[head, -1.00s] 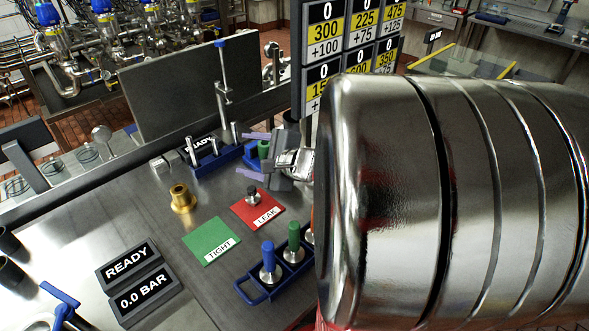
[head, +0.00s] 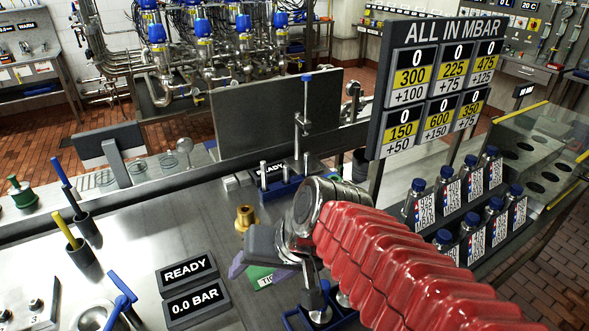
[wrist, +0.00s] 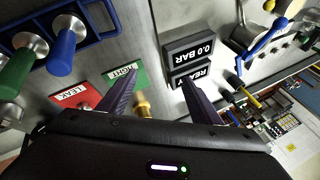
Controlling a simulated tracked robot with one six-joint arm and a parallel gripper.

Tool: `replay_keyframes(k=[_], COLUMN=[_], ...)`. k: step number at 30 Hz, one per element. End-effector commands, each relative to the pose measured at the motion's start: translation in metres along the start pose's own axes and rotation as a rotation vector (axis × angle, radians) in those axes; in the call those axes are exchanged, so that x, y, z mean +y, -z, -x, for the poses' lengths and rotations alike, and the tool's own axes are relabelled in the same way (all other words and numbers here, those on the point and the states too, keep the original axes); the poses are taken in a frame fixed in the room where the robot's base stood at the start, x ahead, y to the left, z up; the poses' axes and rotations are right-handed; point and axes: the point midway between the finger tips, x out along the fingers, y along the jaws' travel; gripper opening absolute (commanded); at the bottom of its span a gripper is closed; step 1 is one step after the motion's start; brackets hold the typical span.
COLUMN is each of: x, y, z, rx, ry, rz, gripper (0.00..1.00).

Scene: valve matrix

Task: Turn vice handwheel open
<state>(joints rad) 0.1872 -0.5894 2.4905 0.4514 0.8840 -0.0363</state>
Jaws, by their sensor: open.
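A silver round fixture (head: 92,318) with a blue bar-like handle (head: 122,303) sits at the bottom left edge of the head view, partly cut off. It seems to be the vice, but I cannot tell which part is its handwheel. In the wrist view, a similar silver fixture (wrist: 243,38) with a blue handle (wrist: 268,35) lies at the upper right. My gripper (head: 242,264) is over the bench near the green TIGHT card, well right of that fixture.
READY (head: 188,270) and 0.0 BAR (head: 195,303) displays lie between my gripper and the fixture. A brass fitting (head: 246,218) stands behind my gripper. Dark cups (head: 82,255) stand at left. A blue rack (wrist: 100,25) and red LEAK card (wrist: 78,97) show in the wrist view.

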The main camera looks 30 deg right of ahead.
Motion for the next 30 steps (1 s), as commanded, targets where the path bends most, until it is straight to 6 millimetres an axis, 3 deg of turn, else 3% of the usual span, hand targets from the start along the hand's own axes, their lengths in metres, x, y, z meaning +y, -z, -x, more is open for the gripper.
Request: replay_keyframes(k=[6,12,21,30], x=[0.013,0.022,0.024,0.024], y=[-0.011,-0.009,-0.008,-0.009], z=[0.023,0.037,0.039,0.039], rx=[0.045,0.083,0.087,0.087], ry=[-0.158,-0.243,-0.256,-0.255], rz=[0.292,0.427,0.443,0.442], gripper=[0.58,0.58,0.58,0.38])
